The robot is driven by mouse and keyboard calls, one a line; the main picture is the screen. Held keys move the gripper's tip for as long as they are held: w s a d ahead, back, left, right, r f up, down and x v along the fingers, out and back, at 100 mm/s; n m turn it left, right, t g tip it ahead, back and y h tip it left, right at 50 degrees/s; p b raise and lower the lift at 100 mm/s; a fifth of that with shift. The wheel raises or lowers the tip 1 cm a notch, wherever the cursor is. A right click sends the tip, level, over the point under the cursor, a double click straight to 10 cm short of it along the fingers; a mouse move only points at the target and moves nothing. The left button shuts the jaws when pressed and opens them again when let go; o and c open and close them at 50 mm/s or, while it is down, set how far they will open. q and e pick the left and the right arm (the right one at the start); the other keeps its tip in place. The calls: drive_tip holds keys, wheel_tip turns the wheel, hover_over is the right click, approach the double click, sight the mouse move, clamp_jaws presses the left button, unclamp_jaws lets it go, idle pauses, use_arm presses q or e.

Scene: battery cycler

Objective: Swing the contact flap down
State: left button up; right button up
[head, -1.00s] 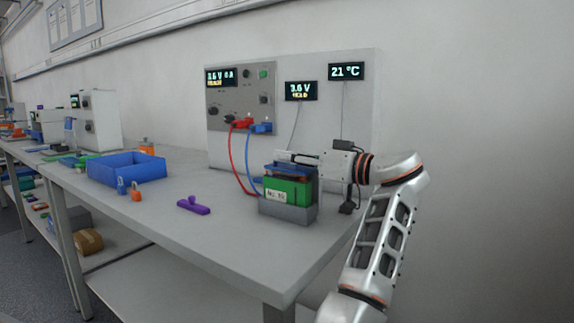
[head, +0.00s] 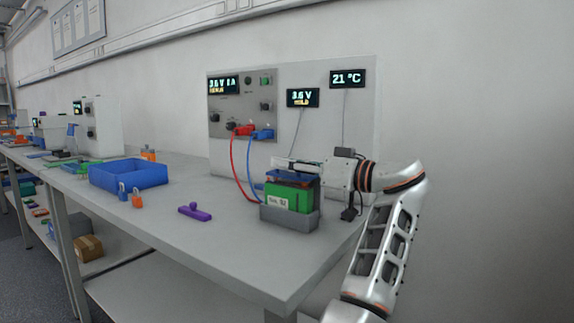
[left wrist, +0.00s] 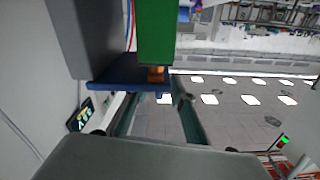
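The green battery (head: 286,196), with a white label, stands in a grey holder (head: 290,219) near the right end of the bench. The blue contact flap (head: 309,181) lies across the battery's top; an orange-brown part shows by it. My left gripper (head: 295,164) is over the flap, coming from the right. In the left wrist view, the battery (left wrist: 157,30) and grey holder (left wrist: 80,38) show beyond the blue flap (left wrist: 108,80). The left gripper's fingers (left wrist: 157,98) are apart, tips close to the flap; whether they touch is unclear. My right gripper is not in view.
Behind stands the cycler panel (head: 240,105) with displays. A red cable (head: 234,170) and a blue cable (head: 250,165) run down toward the battery. A purple tool (head: 195,212), padlocks (head: 137,200) and a blue bin (head: 129,174) are to the left.

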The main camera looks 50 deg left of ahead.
use_arm(q)
drive_tip(key=v, duration=0.7)
drive_tip(key=shift+d, duration=0.15)
idle(0.3)
